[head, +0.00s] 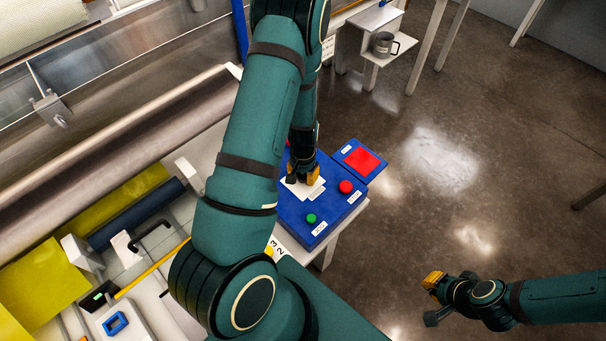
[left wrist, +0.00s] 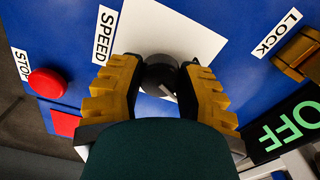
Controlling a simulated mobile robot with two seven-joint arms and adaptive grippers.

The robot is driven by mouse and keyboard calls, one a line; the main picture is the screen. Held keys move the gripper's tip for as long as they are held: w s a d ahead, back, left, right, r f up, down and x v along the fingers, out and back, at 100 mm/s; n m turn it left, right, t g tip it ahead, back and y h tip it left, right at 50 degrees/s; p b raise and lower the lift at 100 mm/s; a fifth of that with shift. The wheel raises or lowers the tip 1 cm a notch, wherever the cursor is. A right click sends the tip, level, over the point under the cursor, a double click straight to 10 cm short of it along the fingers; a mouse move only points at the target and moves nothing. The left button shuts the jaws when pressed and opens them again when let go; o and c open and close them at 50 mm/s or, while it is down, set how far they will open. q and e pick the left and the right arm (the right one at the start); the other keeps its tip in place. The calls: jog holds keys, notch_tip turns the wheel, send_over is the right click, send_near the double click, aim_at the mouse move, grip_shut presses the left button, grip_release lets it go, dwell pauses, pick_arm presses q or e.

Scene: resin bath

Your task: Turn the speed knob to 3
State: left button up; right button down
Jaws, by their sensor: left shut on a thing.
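The speed knob (left wrist: 160,73) is dark and round. It stands on a white square plate (left wrist: 178,30) on a blue control box (head: 292,212), beside the SPEED label (left wrist: 104,36). My left gripper (left wrist: 158,82) is shut on the knob, one yellow-padded finger on each side. In the head view my left gripper (head: 303,178) reaches down to the white plate and hides the knob. I cannot read a knob setting; no pointer or scale is legible. My right gripper (head: 433,300) is open and empty, over the floor at the lower right, away from the box.
The box has a red button (head: 346,187), a green button (head: 311,218) and a red square (head: 361,160) beside them. The wrist view shows a LOCK label (left wrist: 276,33) by a brass-coloured part (left wrist: 296,55) and an OFF sign (left wrist: 290,127).

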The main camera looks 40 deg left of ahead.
pick_arm(q)
jog(key=o, duration=1.2)
jog(key=shift+w, duration=0.1)
notch_tip(320, 180, up, 12)
